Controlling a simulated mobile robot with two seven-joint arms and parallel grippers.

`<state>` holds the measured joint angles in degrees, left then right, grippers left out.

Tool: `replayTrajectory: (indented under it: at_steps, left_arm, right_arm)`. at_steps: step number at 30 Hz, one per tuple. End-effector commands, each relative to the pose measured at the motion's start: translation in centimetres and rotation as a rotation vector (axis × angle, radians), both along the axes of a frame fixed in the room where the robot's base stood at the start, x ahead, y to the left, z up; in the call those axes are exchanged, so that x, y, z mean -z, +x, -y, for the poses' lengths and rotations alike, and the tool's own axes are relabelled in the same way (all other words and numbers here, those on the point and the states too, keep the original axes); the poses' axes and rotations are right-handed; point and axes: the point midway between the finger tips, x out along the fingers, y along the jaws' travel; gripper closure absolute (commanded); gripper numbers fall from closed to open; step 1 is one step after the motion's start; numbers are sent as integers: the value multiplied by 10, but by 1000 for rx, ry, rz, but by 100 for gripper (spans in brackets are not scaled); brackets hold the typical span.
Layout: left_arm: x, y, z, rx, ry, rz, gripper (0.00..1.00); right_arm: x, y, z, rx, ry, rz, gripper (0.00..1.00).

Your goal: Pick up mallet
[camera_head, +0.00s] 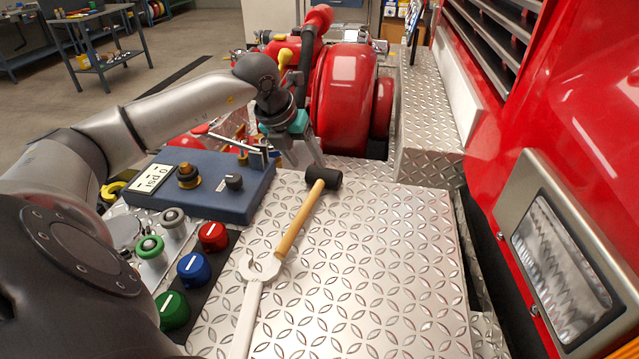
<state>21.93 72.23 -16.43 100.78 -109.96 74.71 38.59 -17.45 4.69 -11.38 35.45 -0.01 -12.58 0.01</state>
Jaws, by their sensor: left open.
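The mallet (300,219) lies on the diamond-plate bumper deck (370,260). Its black head (324,178) points away from me and its wooden handle comes down toward the lower left. My left gripper (289,152) hangs just beyond and left of the mallet head, by the far corner of the blue control box. It is open with nothing in its jaws. It looks close to the head, but I cannot tell the exact gap. My right gripper is out of view.
A wrench (253,290) lies near the handle's end. The blue control box (218,185) and several coloured knobs (192,267) stand left. A big red rounded housing (345,95) is behind. The red truck front (570,110) bounds the right. The deck right of the mallet is clear.

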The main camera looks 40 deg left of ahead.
Motion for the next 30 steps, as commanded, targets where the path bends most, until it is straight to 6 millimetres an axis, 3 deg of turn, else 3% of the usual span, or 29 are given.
replayTrajectory:
  at_steps: [6,13,21,30]
  left_arm:
    - [34,16,1,-2,-4,1,37]
    - [49,21,1,-1,-1,0,37]
    - [87,30,-1,-1,-3,1,37]
    - [94,34,-1,1,1,1,37]
  right_arm:
    - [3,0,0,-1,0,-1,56]
    - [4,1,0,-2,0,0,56]
    - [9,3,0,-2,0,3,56]
    - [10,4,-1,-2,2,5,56]
